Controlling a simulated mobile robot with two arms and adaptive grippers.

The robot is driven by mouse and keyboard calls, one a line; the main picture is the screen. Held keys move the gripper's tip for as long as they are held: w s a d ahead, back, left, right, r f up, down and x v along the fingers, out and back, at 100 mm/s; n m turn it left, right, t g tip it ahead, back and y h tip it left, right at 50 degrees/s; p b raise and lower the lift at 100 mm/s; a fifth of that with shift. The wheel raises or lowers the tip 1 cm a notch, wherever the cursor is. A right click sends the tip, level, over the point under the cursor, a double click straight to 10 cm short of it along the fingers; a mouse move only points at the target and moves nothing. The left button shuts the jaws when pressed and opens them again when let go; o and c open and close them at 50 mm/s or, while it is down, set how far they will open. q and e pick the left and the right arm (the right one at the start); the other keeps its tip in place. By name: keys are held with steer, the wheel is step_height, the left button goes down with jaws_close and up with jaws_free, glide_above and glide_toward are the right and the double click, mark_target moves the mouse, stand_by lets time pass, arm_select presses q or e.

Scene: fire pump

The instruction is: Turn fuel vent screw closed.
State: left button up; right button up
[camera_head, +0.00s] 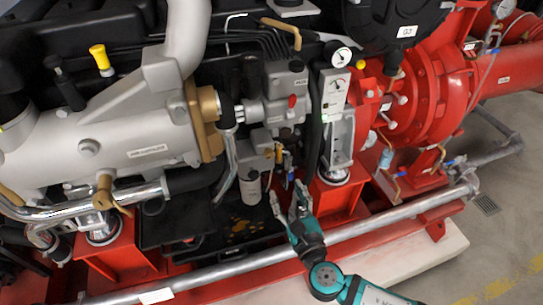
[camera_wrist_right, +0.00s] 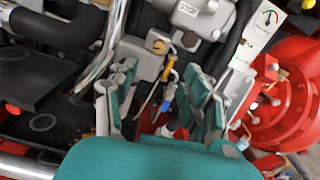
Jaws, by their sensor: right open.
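I cannot pick out the fuel vent screw for certain. Small yellow and blue fittings (camera_head: 288,163) hang below the grey valve block (camera_head: 285,90) at the middle of the head view; the fittings also show in the wrist view (camera_wrist_right: 169,93). My right gripper (camera_head: 289,200) is open and empty just below these fittings, its fingers pointing up toward them. In the wrist view its two fingers (camera_wrist_right: 158,92) stand apart, with the fittings seen between them. Contact with them cannot be told. My left gripper is not in view.
A silver pipe (camera_head: 375,222) runs along the front, above the red base frame. The grey engine housing (camera_head: 125,145) fills the left. A red pump body (camera_head: 430,100) stands at the right. A white gauge panel (camera_head: 334,92) is right of the valve block. Open floor shows at lower right.

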mark_target(270, 157)
steer(key=x, duration=1.2)
steer(key=shift+f, duration=0.1)
steer(key=shift+w+a, duration=0.15)
steer(key=shift+w, duration=0.25)
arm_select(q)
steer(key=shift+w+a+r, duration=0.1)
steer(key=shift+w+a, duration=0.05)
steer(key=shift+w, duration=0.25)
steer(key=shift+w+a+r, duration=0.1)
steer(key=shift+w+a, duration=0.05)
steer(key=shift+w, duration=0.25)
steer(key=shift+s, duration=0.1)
arm_select(e)
jaws_close()
